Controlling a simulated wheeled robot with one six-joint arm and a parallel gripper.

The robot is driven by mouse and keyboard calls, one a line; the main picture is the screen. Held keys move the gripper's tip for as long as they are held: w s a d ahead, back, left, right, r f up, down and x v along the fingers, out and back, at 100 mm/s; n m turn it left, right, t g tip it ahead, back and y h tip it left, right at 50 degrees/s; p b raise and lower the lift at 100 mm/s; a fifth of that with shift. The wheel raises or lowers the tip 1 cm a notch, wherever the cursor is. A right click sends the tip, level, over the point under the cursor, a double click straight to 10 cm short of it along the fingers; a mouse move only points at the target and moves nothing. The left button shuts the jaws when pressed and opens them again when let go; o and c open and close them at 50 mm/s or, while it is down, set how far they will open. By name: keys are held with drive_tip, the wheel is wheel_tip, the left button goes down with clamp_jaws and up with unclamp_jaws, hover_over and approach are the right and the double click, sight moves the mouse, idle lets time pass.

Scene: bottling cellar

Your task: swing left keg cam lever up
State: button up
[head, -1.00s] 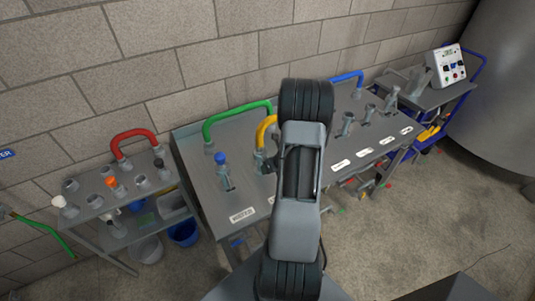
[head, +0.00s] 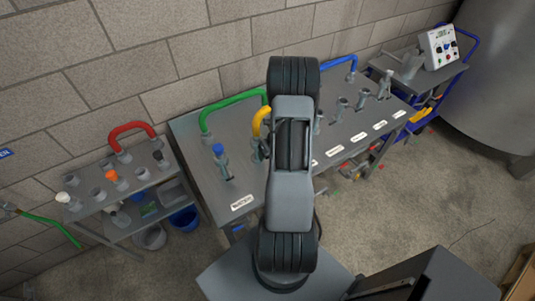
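A grey steel bench (head: 225,130) stands against the block wall and carries several upright grey fittings. A fitting with a blue top (head: 218,150) is at its left, behind a white label (head: 242,203) that seems to read WATER. Further right is a row of grey fittings (head: 340,106), each with a white label (head: 358,137) too small to read. I cannot tell which one is the left keg's, or how its cam lever stands. My arm crosses the middle of the bench and hides part of it. My gripper is not in view.
Green (head: 230,108), yellow (head: 261,120) and blue (head: 340,64) hoses arch at the bench's back. A shelf rack (head: 85,215) with a red hose (head: 130,128) stands left. A blue cart (head: 470,45) with a control box (head: 440,47) is right. Open floor (head: 400,200) lies in front.

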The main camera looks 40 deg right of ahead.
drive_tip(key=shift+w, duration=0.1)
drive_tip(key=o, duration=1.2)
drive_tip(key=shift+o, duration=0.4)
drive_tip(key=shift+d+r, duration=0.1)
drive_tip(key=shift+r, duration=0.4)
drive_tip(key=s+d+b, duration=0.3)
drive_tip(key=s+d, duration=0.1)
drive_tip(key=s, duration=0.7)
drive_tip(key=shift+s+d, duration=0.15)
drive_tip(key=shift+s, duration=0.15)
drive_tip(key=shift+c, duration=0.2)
